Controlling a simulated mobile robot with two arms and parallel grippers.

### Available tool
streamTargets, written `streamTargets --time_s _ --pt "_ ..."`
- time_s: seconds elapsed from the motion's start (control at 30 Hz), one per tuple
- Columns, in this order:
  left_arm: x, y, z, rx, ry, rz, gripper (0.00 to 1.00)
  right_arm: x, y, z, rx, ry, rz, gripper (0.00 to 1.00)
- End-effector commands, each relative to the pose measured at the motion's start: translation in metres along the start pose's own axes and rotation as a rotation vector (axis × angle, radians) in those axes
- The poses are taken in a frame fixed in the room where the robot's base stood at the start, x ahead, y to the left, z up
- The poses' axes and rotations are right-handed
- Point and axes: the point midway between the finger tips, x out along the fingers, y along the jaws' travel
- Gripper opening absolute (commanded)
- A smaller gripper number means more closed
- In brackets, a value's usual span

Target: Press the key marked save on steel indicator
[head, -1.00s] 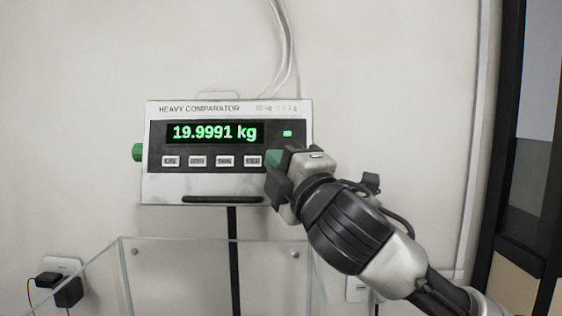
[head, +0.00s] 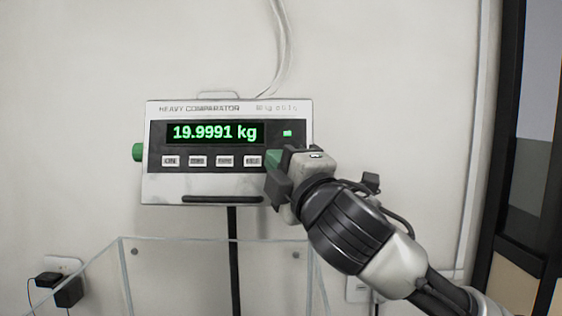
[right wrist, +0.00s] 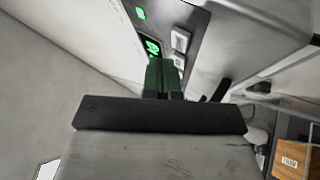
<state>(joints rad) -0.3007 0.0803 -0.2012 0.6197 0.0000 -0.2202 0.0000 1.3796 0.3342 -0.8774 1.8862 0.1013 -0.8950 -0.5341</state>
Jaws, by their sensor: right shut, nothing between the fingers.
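The steel indicator (head: 160,188) hangs at the middle of the head view, labelled HEAVY COMPARATOR. Its display (head: 215,132) reads 19.9991 kg in green. A row of several white keys runs below the display; their labels are too blurred to read surely. My right gripper (head: 270,160) is shut and empty, at the right end of the key row, close by the rightmost key (head: 253,161). I cannot tell whether it touches that key. In the right wrist view the green fingertips (right wrist: 162,75) are together beside the indicator's face, with a white key (right wrist: 180,40) nearby. My left gripper is not in view.
A clear-walled enclosure (head: 122,270) stands below the indicator. A dark post (head: 233,260) runs down beneath the indicator. A black plug (head: 68,291) sits in a wall socket at lower left. A dark-framed door or window is at the right. The wall to the left is clear.

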Motion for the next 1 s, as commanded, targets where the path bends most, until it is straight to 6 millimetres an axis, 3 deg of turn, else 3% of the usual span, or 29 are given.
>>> streamTargets --time_s 1.0 --pt "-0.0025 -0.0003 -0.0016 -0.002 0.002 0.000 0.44 0.0060 -0.0040 0.0042 0.000 0.000 0.000 0.00"
